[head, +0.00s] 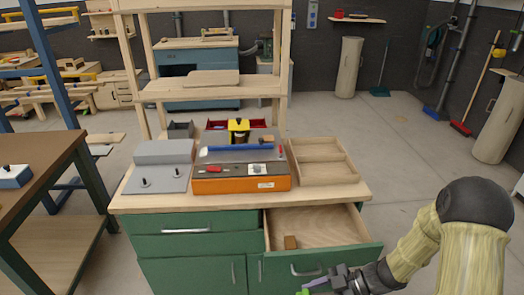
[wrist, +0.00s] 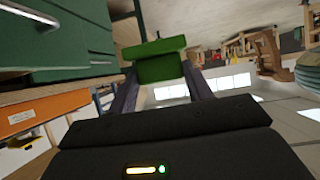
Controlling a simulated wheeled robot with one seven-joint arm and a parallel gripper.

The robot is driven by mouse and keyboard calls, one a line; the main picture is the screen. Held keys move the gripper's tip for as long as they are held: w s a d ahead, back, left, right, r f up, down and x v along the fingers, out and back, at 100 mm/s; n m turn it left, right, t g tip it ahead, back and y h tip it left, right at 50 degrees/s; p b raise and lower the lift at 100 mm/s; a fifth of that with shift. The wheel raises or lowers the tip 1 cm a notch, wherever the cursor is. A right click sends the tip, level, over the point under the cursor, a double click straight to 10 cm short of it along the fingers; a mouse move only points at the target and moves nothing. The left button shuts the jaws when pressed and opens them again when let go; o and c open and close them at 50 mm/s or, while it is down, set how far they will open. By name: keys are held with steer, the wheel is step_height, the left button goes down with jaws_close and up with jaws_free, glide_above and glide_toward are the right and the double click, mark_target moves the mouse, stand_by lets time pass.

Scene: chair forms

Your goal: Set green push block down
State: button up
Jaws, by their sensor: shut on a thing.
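My gripper (head: 322,283) is low in front of the green cabinet, by the front of its open drawer. In the head view only a small bit of green block (head: 303,292) shows at the bottom edge; the rest is cut off by the frame.
The worktop (head: 350,190) carries an orange-based machine (head: 240,184), a grey box (head: 164,151) and an empty wooden tray (head: 318,174). A brown-topped table (head: 40,150) stands at left. Floor at right is open.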

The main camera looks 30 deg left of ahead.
steer(key=w+d+f+m+t+h, duration=0.5)
steer(key=w+d+m+t, duration=0.4)
steer(key=m, duration=0.3)
steer(key=w+d+f+m+t+h, duration=0.5)
steer(key=w+d+m+t, duration=0.4)
steer(key=w+d+m, duration=0.2)
steer(key=shift+w+d+f+m+h, duration=0.4)
steer(key=shift+w+d, duration=0.15)
steer(key=shift+d, duration=0.25)
steer(key=shift+w+d+r, duration=0.1)
steer(key=shift+w+r, duration=0.05)
steer(key=shift+r, duration=0.15)
steer(key=shift+d, duration=0.15)
